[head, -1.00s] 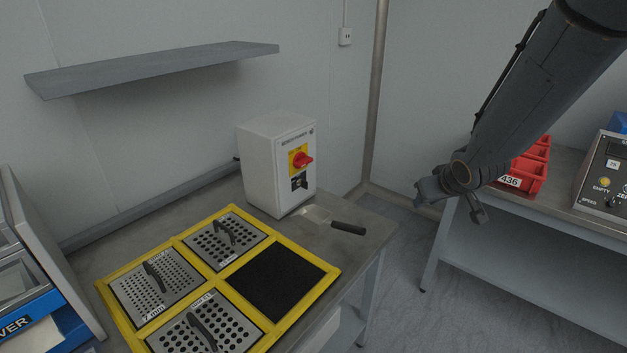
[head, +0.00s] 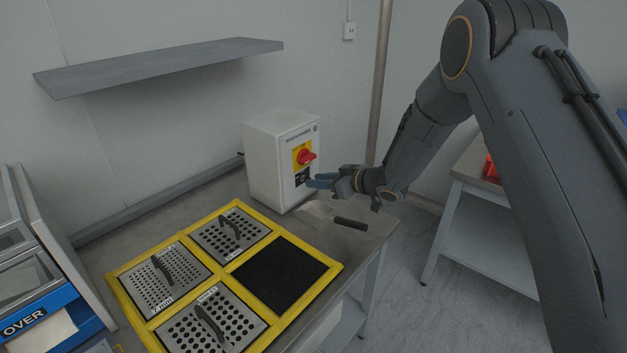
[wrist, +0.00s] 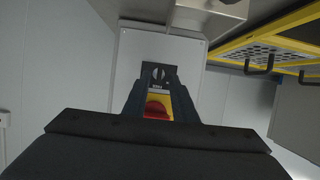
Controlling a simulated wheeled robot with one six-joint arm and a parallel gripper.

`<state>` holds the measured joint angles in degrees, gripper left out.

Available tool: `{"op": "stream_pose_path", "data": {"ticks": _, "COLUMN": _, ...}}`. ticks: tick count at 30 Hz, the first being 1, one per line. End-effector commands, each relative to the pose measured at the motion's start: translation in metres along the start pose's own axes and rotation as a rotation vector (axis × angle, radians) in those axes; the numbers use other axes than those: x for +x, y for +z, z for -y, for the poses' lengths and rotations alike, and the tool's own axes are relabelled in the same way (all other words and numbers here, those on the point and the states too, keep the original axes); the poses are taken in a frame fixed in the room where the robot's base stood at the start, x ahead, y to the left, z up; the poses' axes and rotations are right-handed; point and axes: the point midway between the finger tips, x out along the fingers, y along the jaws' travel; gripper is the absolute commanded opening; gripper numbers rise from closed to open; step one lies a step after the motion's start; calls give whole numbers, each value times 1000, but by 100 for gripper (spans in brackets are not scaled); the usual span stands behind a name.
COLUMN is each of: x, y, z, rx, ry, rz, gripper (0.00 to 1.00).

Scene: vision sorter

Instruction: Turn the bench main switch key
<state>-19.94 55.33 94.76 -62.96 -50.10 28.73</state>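The white switch box (head: 262,165) stands on the back of the bench, with a red rotary knob (head: 307,156) on a yellow plate. Below the knob is a black plate with the key switch (head: 301,176). My gripper (head: 312,181) is level with the key switch, just in front of the box. In the wrist view the box is upside down. The key switch (wrist: 155,74) shows between my two fingers, with the red knob (wrist: 157,109) nearer the palm. The fingers are apart, and I see nothing held. I cannot tell whether they touch the key.
A scoop with a black handle (head: 350,223) lies on the bench right below my gripper. A yellow frame (head: 178,237) with perforated sieve plates and a black pad fills the front of the bench. A grey shelf (head: 160,66) hangs on the wall above.

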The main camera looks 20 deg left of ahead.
Motion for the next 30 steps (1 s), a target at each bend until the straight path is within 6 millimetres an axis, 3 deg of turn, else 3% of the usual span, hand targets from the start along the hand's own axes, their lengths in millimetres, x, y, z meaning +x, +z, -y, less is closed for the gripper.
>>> {"op": "stream_pose_path", "data": {"ticks": 6, "x": 23, "y": 0, "z": 0, "rx": 1, "ry": 1, "rz": 0, "gripper": 25}}
{"op": "stream_pose_path", "data": {"ticks": 16, "x": 28, "y": 0, "z": 0, "rx": 0, "ry": 2, "rz": 0, "gripper": 25}}
{"op": "stream_pose_path", "data": {"ticks": 17, "x": 28, "y": 0, "z": 0, "rx": 1, "ry": 2, "rz": 0, "gripper": 23}}
{"op": "stream_pose_path", "data": {"ticks": 21, "x": 28, "y": 0, "z": 0, "rx": 0, "ry": 2, "rz": 0, "gripper": 0}}
{"op": "stream_pose_path", "data": {"ticks": 30, "x": 27, "y": 1, "z": 0, "rx": -6, "ry": 4, "rz": 1, "gripper": 0}}
